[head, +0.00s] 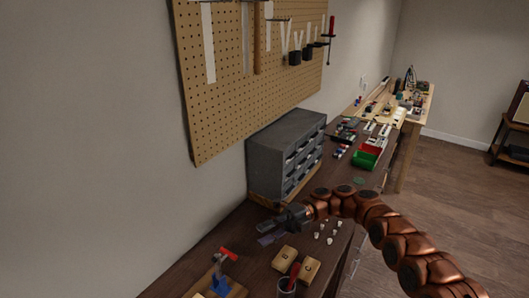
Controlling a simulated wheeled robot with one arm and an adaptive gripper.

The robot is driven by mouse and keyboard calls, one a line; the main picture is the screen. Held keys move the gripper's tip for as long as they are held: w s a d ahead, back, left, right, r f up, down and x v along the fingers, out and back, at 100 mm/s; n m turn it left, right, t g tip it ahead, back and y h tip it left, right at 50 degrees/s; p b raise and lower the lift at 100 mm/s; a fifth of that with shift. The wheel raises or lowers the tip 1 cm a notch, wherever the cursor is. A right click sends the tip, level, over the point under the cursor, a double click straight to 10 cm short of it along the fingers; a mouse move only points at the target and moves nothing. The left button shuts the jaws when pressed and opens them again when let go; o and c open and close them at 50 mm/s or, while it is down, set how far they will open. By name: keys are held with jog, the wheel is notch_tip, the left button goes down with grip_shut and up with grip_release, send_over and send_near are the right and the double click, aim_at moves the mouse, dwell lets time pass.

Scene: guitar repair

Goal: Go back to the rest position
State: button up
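My gripper (266,228) is at the end of my copper-coloured arm, which comes in from the lower right. It points left, over the dark workbench (235,233), in front of the grey drawer cabinet (272,150). Its fingers are small and dark here, so I cannot tell whether they are open or shut, or whether they hold anything. A bluish patch shows just below the fingers.
Several small pale pieces (329,240) lie by my arm. Wooden blocks (284,259) and a cup with a red-handled tool (287,286) stand nearer. Green and red bins (367,155) sit farther back. A pegboard (225,100) hangs left.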

notch_tip(320, 180, down, 8)
jog(key=w+d+t+h, duration=0.1)
jog(key=d+t+h, duration=0.1)
jog(key=t, duration=0.1)
jog(key=d+f+n+h, duration=0.1)
jog(key=d, duration=0.1)
jog(key=d+f+t+h, duration=0.1)
jog(key=d+h, duration=0.1)
jog(key=d, duration=0.1)
jog(key=d+f+n+h, duration=0.1)
jog(key=d, duration=0.2)
jog(key=shift+w+n+t+h+b, duration=0.15)
jog(key=shift+n+t+h+b, duration=0.15)
jog(key=shift+t+h, duration=0.1)
jog(key=s+d+r+n+t+h, duration=0.2)
jog(key=s+d+r+n+h, duration=0.2)
jog(key=s+d+r+n, duration=0.35)
jog(key=s+r+n+t+h, duration=0.1)
jog(key=s+r+n+h, duration=0.1)
jog(key=s+r+n, duration=0.45)
jog(key=s+n+t+h+b, duration=0.1)
jog(key=s+n+h, duration=0.1)
jog(key=s+n, duration=1.1)
jog(key=s, duration=0.7)
jog(key=shift+s+a+r, duration=0.15)
jog(key=shift+a+r, duration=0.25)
